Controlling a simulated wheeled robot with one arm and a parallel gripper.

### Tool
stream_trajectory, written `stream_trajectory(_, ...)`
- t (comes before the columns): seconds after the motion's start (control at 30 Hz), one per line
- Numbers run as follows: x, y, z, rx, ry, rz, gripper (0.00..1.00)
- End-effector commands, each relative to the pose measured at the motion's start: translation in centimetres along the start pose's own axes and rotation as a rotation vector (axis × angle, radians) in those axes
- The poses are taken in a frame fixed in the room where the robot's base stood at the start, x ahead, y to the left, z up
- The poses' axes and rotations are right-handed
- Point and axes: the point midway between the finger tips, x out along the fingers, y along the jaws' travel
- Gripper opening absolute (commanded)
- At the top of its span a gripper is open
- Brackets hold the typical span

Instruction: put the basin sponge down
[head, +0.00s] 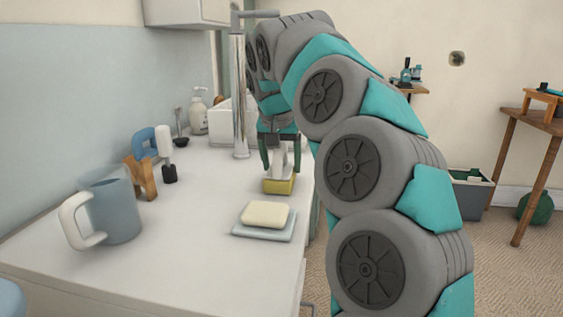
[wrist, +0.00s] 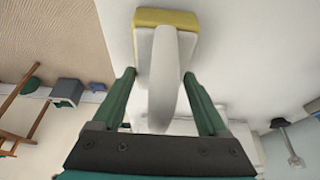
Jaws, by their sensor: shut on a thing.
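The basin sponge (head: 279,186) is a yellow block with a white upper part and an upright white grip. It is at the right side of the white counter (head: 190,225), near its edge. My gripper (head: 280,168) points down over it, with a green finger on each side, shut on its white part. In the wrist view the yellow end of the sponge (wrist: 165,17) reaches out past the fingertips of my gripper (wrist: 160,76). I cannot tell whether the underside touches the counter.
A cream soap bar (head: 265,214) on a pale dish (head: 262,231) lies nearer than the sponge. A blue-grey mug (head: 118,210) stands at left. A tall tap (head: 239,95), a white dispenser (head: 198,112) and a wooden holder (head: 143,176) stand farther back. The middle counter is clear.

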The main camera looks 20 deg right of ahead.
Motion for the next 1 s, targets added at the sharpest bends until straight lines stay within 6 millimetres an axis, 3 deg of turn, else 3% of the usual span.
stream_trajectory(0.1,0.4,0.1,0.1,0.001,0.000,0.001,0.32)
stream_trajectory(0.13,0.3,0.1,0.1,0.001,0.000,0.001,0.79)
stream_trajectory(0.3,0.2,0.0,0.1,0.000,0.000,0.000,0.98)
stream_trajectory(0.7,-0.4,0.0,0.0,0.001,0.000,0.000,1.00)
stream_trajectory(1.0,-5.0,0.1,0.0,0.002,0.001,-0.001,1.00)
